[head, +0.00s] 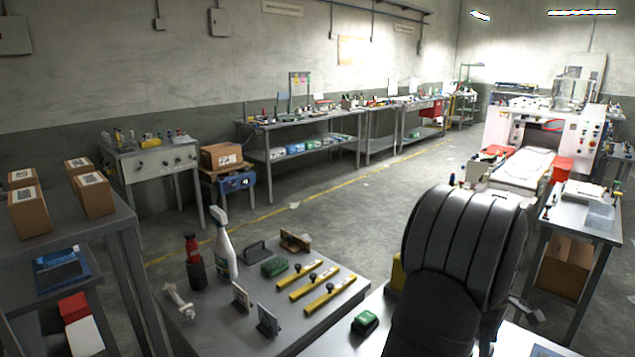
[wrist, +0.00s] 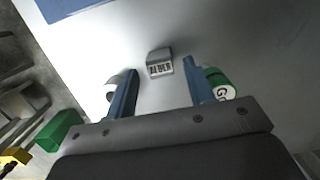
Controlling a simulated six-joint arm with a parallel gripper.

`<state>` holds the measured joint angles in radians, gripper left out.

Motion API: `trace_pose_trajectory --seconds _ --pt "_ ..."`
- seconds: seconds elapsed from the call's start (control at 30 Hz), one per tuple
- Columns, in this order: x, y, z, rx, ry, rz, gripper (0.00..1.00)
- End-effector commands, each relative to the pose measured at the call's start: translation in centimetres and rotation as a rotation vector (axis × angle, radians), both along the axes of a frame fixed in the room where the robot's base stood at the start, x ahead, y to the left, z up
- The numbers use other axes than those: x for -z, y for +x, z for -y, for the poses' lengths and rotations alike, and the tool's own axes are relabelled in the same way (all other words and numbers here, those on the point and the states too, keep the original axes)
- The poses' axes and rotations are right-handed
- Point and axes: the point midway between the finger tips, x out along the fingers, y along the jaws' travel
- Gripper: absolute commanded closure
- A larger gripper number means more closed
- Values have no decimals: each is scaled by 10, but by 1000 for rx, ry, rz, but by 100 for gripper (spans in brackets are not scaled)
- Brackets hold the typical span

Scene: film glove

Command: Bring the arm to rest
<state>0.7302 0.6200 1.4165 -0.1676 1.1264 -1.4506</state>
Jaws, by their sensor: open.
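My gripper (wrist: 160,72) shows in the wrist view with its two blue fingers spread apart and nothing held between them. It is above a pale tabletop (wrist: 235,45). A small grey block (wrist: 160,64) with a lettered label lies ahead, between the fingertips as seen. A green cylinder with a white lettered end (wrist: 220,84) is beside the right finger; I cannot tell if they touch. A pale rounded thing (wrist: 116,82) is partly hidden behind the left finger. In the head view my dark arm fills the lower right, and the gripper is hidden.
A grey bench (head: 225,335) holds a spray bottle (head: 224,250), a dark red-topped bottle (head: 194,262) and several yellow bars (head: 328,297). A green item (head: 365,322) sits left of my arm. A white machine (head: 545,135) stands behind. The floor (head: 345,205) between the benches is mostly clear.

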Motion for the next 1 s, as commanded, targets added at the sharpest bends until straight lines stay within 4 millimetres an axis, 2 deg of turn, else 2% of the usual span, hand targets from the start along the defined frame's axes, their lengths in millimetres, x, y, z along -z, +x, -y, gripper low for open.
trace_pose_trajectory --seconds 0.13,0.2,0.43,0.83,1.0 --pt "29 -4 2 1 3 -3 52" --pt "12 -2 3 -1 -3 4 52" --pt "-12 -3 2 0 -1 1 52" --pt "-16 -3 2 0 0 0 52" --pt "-8 -3 2 -1 1 -2 52"
